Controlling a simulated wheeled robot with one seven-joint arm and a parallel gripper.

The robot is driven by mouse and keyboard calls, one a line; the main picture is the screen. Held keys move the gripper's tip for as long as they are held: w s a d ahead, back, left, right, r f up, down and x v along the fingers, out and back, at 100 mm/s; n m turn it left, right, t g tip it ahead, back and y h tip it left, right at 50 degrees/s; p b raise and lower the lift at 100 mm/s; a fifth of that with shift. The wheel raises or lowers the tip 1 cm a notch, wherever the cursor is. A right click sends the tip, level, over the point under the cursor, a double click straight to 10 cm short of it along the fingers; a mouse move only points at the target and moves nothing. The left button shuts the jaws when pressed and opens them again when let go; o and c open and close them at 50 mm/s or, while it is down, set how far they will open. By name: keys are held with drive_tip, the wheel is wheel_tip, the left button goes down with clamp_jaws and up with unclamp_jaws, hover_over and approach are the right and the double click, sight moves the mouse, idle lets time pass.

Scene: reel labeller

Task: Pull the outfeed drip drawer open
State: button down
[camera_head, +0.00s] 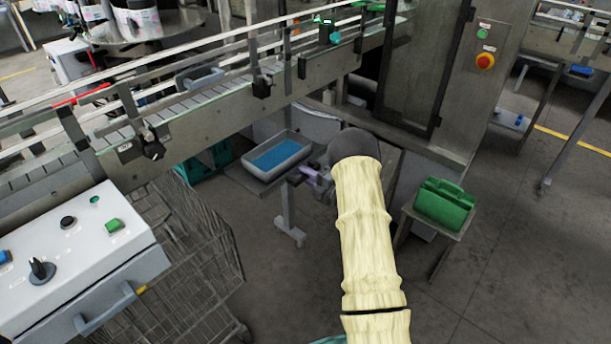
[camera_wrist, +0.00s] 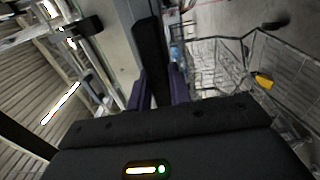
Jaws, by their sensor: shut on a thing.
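My gripper (camera_head: 314,179) reaches in under the conveyor, partly hidden behind my pale-sleeved arm in the head view. In the wrist view its two purple fingers (camera_wrist: 162,88) are closed on a long dark bar-like handle (camera_wrist: 150,52). I take this bar for the drip drawer's handle, but the drawer body behind it cannot be made out clearly. How far the drawer stands out cannot be told.
A green box (camera_head: 444,204) sits on a small stand to the right. A wire cart (camera_head: 190,262) and a control box (camera_head: 75,262) are at left. The floor in front is clear.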

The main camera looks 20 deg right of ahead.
drive_tip(key=c, duration=1.3)
unclamp_jaws()
drive_tip(key=shift+w+d+f, duration=0.1)
drive_tip(key=shift+d, duration=0.05)
drive_tip(key=shift+a, duration=0.3)
drive_tip(key=b+v, duration=0.2)
drive_tip(key=v, duration=1.5)
drive_tip(key=shift+d+b, duration=0.2)
drive_tip(key=shift+b, duration=0.1)
